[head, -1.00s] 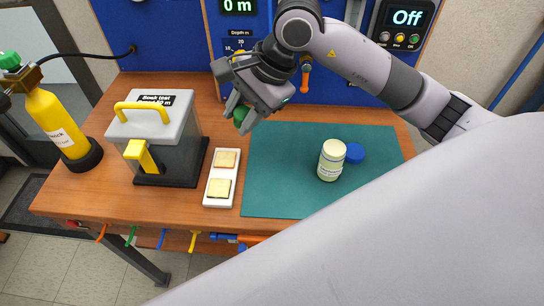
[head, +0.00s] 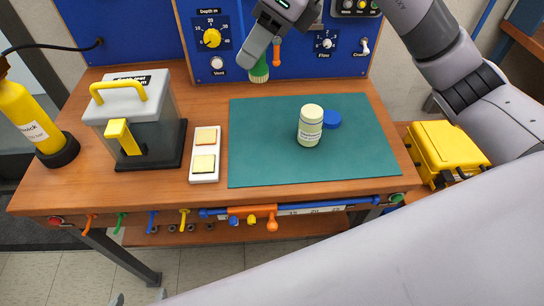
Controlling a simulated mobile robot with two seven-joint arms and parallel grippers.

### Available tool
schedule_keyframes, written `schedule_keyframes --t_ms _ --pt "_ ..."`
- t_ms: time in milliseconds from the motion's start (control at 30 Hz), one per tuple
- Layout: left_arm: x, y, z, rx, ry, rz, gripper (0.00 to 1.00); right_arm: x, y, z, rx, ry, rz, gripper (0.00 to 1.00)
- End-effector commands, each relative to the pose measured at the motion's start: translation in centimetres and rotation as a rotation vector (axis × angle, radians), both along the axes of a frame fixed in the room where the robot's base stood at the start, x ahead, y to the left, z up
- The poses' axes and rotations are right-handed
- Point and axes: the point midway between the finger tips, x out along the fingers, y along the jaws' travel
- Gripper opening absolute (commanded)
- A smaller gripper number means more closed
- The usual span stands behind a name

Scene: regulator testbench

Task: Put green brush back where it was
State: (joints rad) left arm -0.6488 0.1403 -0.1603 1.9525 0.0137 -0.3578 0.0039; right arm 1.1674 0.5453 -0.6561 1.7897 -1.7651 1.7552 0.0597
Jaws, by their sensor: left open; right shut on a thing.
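The green brush (head: 259,72) shows only as a small green part at the tip of my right gripper (head: 262,58). The gripper is shut on it, above the back of the bench, in front of the blue panel. The rest of the brush is hidden by the fingers. My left gripper (head: 139,298) shows only as grey fingertips at the bottom edge, apart and empty, below the bench front. Coloured hooks (head: 120,222) in orange, green, blue and yellow line the bench's front edge.
A teal mat (head: 260,160) holds a cream-lidded jar (head: 311,127) and a blue cap (head: 332,120). Left of it are a white tray (head: 205,177) with two pale squares, a clear test box (head: 150,112) and a yellow cylinder (head: 28,118). A yellow case (head: 446,148) is at right.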

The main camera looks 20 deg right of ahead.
Motion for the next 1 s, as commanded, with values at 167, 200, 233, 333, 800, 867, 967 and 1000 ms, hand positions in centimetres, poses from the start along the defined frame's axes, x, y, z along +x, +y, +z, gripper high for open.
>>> schedule_keyframes --t_ms 167,200,233,333,800,867,967,1000 --pt "0.0 0.0 -0.1 0.000 0.000 0.000 0.89 -0.1 0.0 -2.1 0.007 0.010 -0.013 0.00" --pt "0.0 0.0 -0.1 0.000 0.000 0.000 0.89 -0.1 0.0 -3.0 0.007 0.010 -0.011 0.00" --pt "0.0 0.0 -0.1 0.000 0.000 0.000 0.89 -0.1 0.0 -3.8 0.006 0.012 -0.012 0.00" --pt "0.0 0.0 -0.1 -0.001 0.000 -0.001 0.89 -0.1 0.0 -6.3 0.005 0.011 -0.012 0.00" --pt "0.0 0.0 0.0 -0.001 0.000 -0.001 0.89 0.0 0.0 -15.4 0.006 0.005 -0.010 0.00" --pt "0.0 0.0 0.0 -0.001 -0.001 -0.001 0.89 0.0 0.0 -15.6 0.006 0.003 -0.011 0.00" --pt "0.0 0.0 0.0 -0.001 -0.001 -0.001 0.89 -0.1 0.0 -16.4 0.007 0.006 -0.011 0.00" --pt "0.0 0.0 0.0 -0.001 -0.001 -0.001 0.89 -0.1 0.0 -17.0 0.006 0.007 -0.011 0.00"
